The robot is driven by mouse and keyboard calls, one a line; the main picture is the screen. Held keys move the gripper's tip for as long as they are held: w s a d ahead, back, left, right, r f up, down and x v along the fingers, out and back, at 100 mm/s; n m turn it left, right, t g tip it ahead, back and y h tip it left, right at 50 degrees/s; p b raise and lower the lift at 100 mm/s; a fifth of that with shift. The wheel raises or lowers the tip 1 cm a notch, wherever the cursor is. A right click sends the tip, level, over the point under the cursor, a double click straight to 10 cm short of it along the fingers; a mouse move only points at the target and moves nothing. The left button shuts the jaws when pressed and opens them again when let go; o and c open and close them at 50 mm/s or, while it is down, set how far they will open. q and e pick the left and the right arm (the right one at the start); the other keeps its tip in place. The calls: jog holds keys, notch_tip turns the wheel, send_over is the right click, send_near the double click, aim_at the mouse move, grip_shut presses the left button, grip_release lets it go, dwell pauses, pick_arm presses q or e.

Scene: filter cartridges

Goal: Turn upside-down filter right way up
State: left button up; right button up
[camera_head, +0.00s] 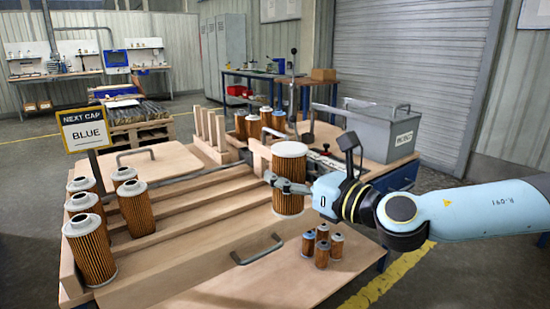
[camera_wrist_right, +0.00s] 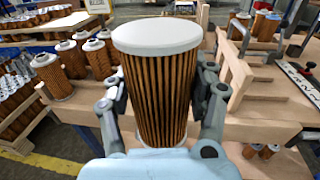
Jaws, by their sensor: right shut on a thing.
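My right gripper (camera_head: 288,187) is shut on a large filter (camera_head: 289,204) with brown pleats and a plain white cap facing up. The filter looks upright, above the right part of the wooden workbench; whether its bottom touches the wood is unclear. In the right wrist view, the fingers of my right gripper (camera_wrist_right: 161,98) press on both sides of the same filter (camera_wrist_right: 160,75). Its lower end is mostly hidden by the gripper there. My left gripper is not in view.
Several filters (camera_head: 90,255) with metal caps stand in wooden rails at left, near a "NEXT CAP BLUE" sign (camera_head: 85,130). Several small filters (camera_head: 322,254) stand at front right. Metal handles (camera_head: 257,250) rise from the boards. A grey box (camera_head: 382,130) stands behind my right arm.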

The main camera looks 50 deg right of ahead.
aim_at(302, 179)
jog(key=s, duration=0.2)
jog(key=s+p, duration=0.1)
jog(key=s, duration=0.1)
jog(key=s+p, duration=0.1)
jog(key=s, duration=0.2)
jog(key=shift+a, duration=0.35)
jog(key=shift+w, duration=0.1)
jog(key=m, duration=0.5)
jog(key=shift+m, duration=1)
jog(key=shift+m, duration=1.1)
jog(key=m, duration=0.4)
jog(key=shift+m, duration=0.3)
